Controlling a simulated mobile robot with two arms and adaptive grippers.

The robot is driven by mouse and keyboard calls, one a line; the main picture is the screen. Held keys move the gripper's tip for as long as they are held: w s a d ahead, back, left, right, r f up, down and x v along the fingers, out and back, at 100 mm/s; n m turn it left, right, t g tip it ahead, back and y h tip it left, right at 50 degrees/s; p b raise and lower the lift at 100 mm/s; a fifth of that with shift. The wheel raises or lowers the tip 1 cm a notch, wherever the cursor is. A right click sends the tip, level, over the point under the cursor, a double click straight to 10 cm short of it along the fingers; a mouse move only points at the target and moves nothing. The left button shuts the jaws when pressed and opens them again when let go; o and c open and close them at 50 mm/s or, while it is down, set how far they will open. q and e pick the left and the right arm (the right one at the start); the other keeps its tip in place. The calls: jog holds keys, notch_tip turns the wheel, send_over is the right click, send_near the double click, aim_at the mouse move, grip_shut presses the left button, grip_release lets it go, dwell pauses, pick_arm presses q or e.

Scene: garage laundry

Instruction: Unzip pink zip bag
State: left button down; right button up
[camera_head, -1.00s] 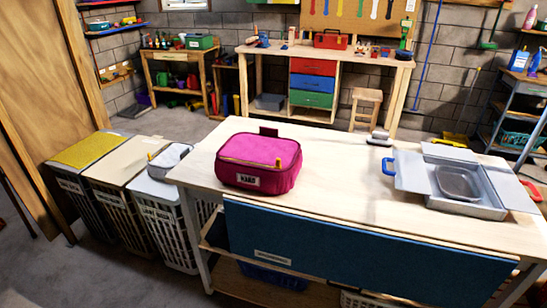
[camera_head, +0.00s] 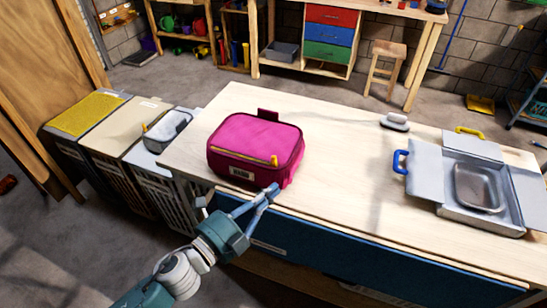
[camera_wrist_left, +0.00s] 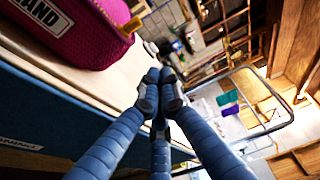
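The pink zip bag (camera_head: 250,140) sits upright on the wooden worktable, near its left end. A yellow zip line runs along its front top edge, with a yellow pull (camera_head: 275,160) at the right front corner. The bag looks closed. My left gripper (camera_head: 268,191) is in front of the bag's right front corner, just below the pull. Its blue fingers come together at the tips, with nothing between them. In the left wrist view the fingertips (camera_wrist_left: 160,88) meet to the lower right of the bag (camera_wrist_left: 75,25), apart from the yellow pull (camera_wrist_left: 132,24). My right gripper is out of view.
The worktable (camera_head: 340,150) is clear between the bag and an open grey case (camera_head: 447,195) at the right. A small grey-white object (camera_head: 395,121) lies at the back edge. Laundry hampers (camera_head: 105,150) stand to the left.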

aim_at(275, 166)
pick_arm(q)
jog(key=w+d+p, duration=0.1)
jog(key=w+p, duration=0.2)
jog(key=w, duration=0.5)
jog(key=shift+w+d, duration=0.25)
jog(key=shift+d, duration=0.1)
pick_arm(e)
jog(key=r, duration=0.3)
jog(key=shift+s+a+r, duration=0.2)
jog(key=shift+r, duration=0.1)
pick_arm(q)
jog(key=shift+w+a, duration=0.1)
jog(key=shift+a, duration=0.3)
jog(key=w+a+b, duration=0.2)
jog(key=w+a, duration=0.1)
jog(key=a, duration=0.6)
jog(key=w+a+b, duration=0.2)
jog(key=w+a, duration=0.1)
jog(key=a, duration=0.6)
jog(key=shift+b, duration=0.4)
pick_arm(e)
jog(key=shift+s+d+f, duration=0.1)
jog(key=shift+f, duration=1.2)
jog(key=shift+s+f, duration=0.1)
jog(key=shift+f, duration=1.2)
